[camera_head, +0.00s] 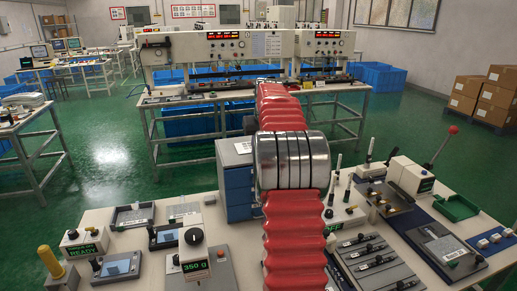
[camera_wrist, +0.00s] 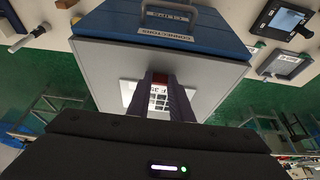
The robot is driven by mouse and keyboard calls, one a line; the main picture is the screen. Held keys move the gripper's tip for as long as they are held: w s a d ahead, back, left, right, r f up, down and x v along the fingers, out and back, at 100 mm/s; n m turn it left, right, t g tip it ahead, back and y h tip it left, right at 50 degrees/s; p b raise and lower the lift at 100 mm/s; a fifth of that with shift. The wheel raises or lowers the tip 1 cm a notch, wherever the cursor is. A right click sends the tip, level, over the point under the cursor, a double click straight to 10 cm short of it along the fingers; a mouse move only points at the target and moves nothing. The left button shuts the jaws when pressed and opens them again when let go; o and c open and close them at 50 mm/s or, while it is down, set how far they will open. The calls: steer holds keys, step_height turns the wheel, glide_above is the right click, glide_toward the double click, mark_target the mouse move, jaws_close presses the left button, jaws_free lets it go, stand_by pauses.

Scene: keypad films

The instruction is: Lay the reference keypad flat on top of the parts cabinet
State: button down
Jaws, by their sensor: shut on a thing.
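The parts cabinet is blue with a grey top. My gripper (camera_wrist: 161,82) is shut on the reference keypad (camera_wrist: 128,90), a pale, thin piece with printed markings, partly hidden by the fingers. The keypad looks roughly flat over the cabinet top. I cannot tell whether it touches. My gripper is hidden in the head view.
The bench below is crowded: a scale reading 350 g (camera_head: 194,262), a READY box (camera_head: 82,243), a slider panel (camera_head: 372,262) and a green tray (camera_head: 456,207). A lever with a red knob (camera_head: 453,130) rises at the right. Green floor lies behind the cabinet.

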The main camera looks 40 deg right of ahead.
steer(key=c, duration=1.5)
jaws_free()
steer(key=shift+r, duration=0.1)
steer(key=v, duration=1.3)
steer(key=shift+s+a+r, duration=0.1)
steer(key=shift+r, duration=0.1)
steer(key=shift+s, duration=0.15)
